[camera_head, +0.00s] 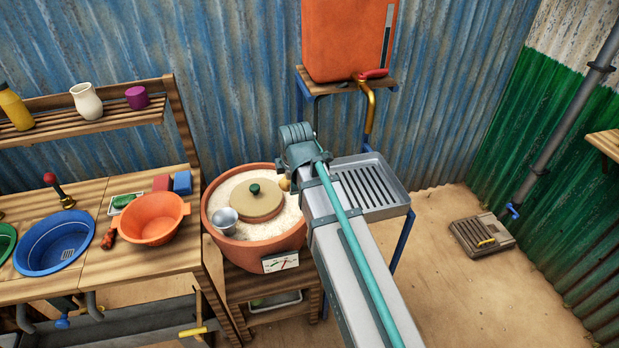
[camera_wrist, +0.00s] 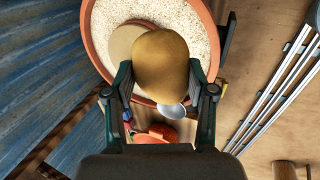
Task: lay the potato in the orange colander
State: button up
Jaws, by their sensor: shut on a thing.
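The brown potato (camera_wrist: 160,65) fills the space between the two fingers of my gripper (camera_wrist: 160,80) in the wrist view. My gripper is shut on it. In the head view a small part of the potato (camera_head: 284,184) shows at the right rim of the grain pot, mostly hidden by my arm. The orange colander (camera_head: 152,218) stands on the wooden counter to the left of the pot, and its inside looks empty. An orange shape (camera_wrist: 163,132), likely the colander, shows below the potato in the wrist view.
A blue basin (camera_head: 55,242), red block (camera_head: 160,183) and blue block (camera_head: 182,182) are near the colander. A slatted metal tray (camera_head: 370,188) is right of the pot.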

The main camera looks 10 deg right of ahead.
jog(key=w+a+p, duration=0.1)
jog(key=w+a, duration=0.1)
jog(key=a, duration=2)
jog(key=w+a+p, duration=0.1)
jog(key=w+a, duration=0.2)
jog(key=a, duration=1.9)
jog(key=shift+a+f, duration=0.3)
jog(key=shift+f, duration=0.1)
jog(key=shift+f, duration=0.1)
notch_tip(320, 180, down, 7)
jog(key=b, duration=0.2)
jog(key=shift+f+b, duration=0.15)
jog(key=shift+b, duration=0.15)
jog(key=shift+f+b, duration=0.6)
jog(key=shift+f, duration=0.85)
dwell(0.8)
